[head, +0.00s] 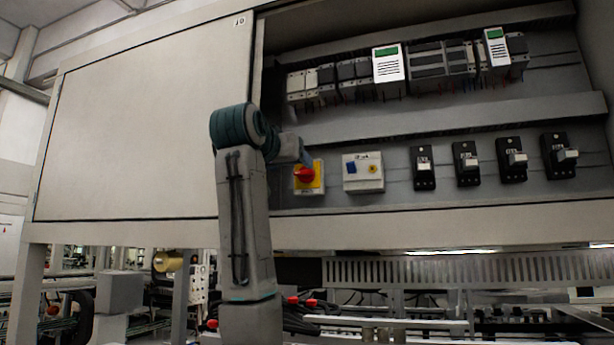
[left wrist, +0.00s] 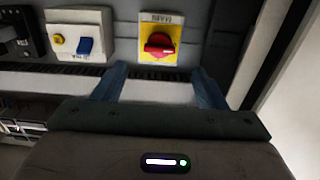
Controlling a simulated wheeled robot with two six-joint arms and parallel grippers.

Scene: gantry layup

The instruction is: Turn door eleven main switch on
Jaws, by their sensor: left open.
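The main switch is a red rotary knob (head: 305,175) on a yellow plate (head: 318,188), at the left end of the lower row in the open cabinet. In the left wrist view the red knob (left wrist: 159,44) sits on its yellow plate (left wrist: 174,31), with a small label beside it. Its handle lies roughly crosswise there; I cannot read its on or off marks. My left gripper (head: 304,158) is in front of the switch, partly covering its plate in the head view. Its two blue fingers (left wrist: 160,85) are spread, empty and apart from the knob. My right gripper is out of view.
A closed door (head: 150,130) marked 10 stands left of the open bay. A white unit with a blue button (head: 363,172) is right of the switch, then several black breakers (head: 467,163). Relays and terminals (head: 425,65) fill the upper rail. A cabinet ledge (head: 440,225) runs below.

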